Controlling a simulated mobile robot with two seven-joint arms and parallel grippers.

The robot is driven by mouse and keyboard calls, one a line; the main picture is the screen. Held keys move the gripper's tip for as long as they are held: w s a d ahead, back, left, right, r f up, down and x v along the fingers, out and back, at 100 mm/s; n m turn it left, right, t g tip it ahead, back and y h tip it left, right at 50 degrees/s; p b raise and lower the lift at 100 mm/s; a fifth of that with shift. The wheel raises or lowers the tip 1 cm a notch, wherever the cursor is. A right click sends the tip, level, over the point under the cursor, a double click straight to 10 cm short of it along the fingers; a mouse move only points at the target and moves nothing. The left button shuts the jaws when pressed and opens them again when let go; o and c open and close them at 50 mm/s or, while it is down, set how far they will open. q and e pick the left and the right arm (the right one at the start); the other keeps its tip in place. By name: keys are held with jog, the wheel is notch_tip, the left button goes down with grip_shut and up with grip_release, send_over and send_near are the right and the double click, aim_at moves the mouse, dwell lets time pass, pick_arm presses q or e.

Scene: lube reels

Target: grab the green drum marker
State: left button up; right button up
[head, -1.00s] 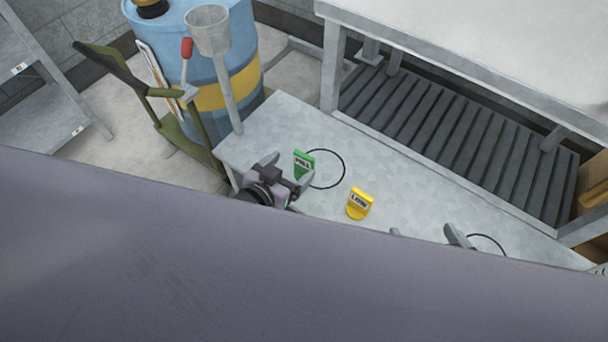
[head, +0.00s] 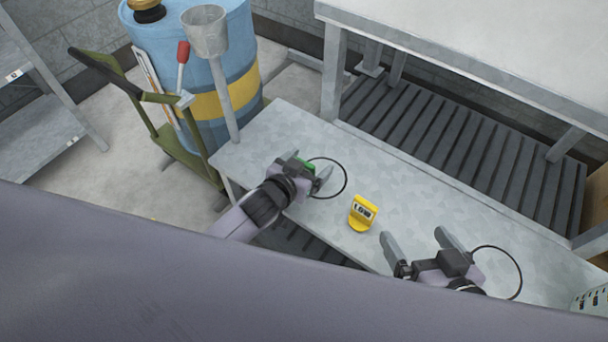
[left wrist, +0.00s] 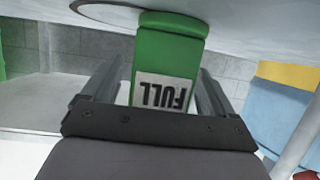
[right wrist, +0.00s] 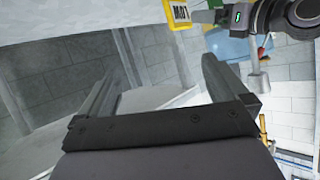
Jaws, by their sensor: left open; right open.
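The green drum marker (head: 306,163) stands on the grey bench (head: 330,222), mostly hidden by my left gripper in the head view. In the left wrist view the green marker (left wrist: 170,60) appears upside down with a "FULL" label, between the two fingers. My left gripper (head: 308,174) is open, with its fingers on either side of the marker; a gap shows on at least the right side. My right gripper (head: 418,238) is open and empty over the bench, to the right of a yellow marker (head: 362,213) labelled "LOW".
The yellow marker also shows at the top of the right wrist view (right wrist: 180,14). A blue drum (head: 205,75) on a green hand truck (head: 190,160) stands behind left. A taller table (head: 480,45) with a slatted lower shelf is behind.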

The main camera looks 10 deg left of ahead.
pick_arm(q)
jog(key=c, duration=1)
jog(key=shift+c, duration=0.2)
